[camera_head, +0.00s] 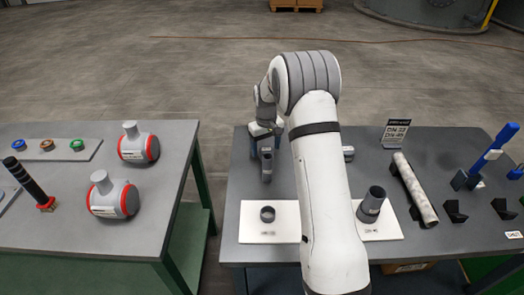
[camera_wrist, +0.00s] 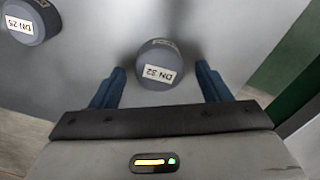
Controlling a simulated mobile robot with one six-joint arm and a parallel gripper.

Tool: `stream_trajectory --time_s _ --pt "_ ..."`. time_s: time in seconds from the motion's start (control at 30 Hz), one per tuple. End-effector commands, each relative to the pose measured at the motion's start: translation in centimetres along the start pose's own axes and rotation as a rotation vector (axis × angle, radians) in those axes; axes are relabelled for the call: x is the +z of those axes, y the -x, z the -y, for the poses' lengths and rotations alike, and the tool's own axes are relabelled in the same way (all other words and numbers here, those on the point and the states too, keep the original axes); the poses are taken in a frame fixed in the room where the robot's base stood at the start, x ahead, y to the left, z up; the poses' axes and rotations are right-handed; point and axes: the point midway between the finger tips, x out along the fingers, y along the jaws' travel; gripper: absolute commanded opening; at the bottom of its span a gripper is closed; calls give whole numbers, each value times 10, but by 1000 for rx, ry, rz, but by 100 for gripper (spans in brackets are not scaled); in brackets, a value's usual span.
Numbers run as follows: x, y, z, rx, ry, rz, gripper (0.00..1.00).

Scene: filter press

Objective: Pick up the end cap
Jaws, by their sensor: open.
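A grey round end cap (camera_wrist: 158,75) with a white DN 32 label sits on the grey table top in the wrist view. My gripper (camera_wrist: 161,72) is open, with one blue finger on each side of this cap and a gap showing at both sides. A second grey cap (camera_wrist: 30,20), labelled DN 25, is at the upper left of the wrist view, partly cut off. In the head view my gripper (camera_head: 266,140) is over the back left of the right table; I cannot clearly make out the DN 32 cap there.
The right table (camera_head: 240,190) holds white plates with a short ring (camera_head: 267,214) and an upright pipe stub (camera_head: 372,200). A sign (camera_head: 396,132), a long pipe (camera_head: 415,188) and a blue-handled tool (camera_head: 490,155) are to the right. A gap separates the left table (camera_head: 110,240).

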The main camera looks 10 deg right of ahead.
Motion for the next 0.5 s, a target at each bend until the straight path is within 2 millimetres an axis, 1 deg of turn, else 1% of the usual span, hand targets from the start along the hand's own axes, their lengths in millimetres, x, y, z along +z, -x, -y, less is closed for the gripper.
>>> stream_trajectory --time_s 0.03,0.13,0.37,0.5 --pt "0 -6 0 -1 -1 2 70" --pt "0 -12 -1 0 -1 0 70" --pt "0 -13 -1 0 -2 0 70" --pt "0 -13 -1 0 -2 0 58"
